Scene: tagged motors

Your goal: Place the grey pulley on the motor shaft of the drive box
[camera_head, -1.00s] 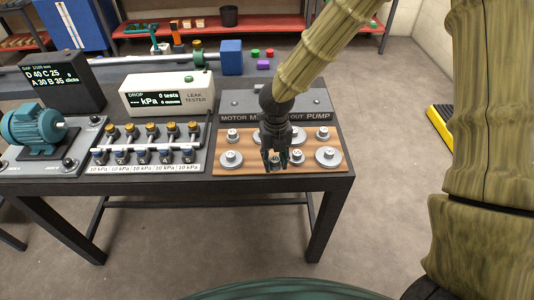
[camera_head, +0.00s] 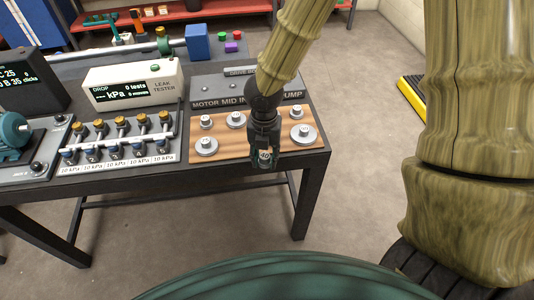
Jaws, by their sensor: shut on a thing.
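My gripper (camera_head: 264,158) points down at the front edge of the wooden board (camera_head: 235,151). It is shut on a small light grey pulley (camera_head: 265,155) with a mark that looks like 40. The fingers cover part of that pulley, and I cannot tell its height above the board. The grey drive box (camera_head: 218,87) stands behind the board. Its front label reads MOTOR, MID, IN, then PUMP, partly hidden by my arm. A small round shaft end (camera_head: 205,89) shows on its left, above MOTOR.
Several other pulleys stand on the board, including a wide one at front left (camera_head: 207,146) and one at right (camera_head: 303,134). The leak tester (camera_head: 133,85) and a valve manifold (camera_head: 118,140) are left of the board. Blue and purple blocks lie behind.

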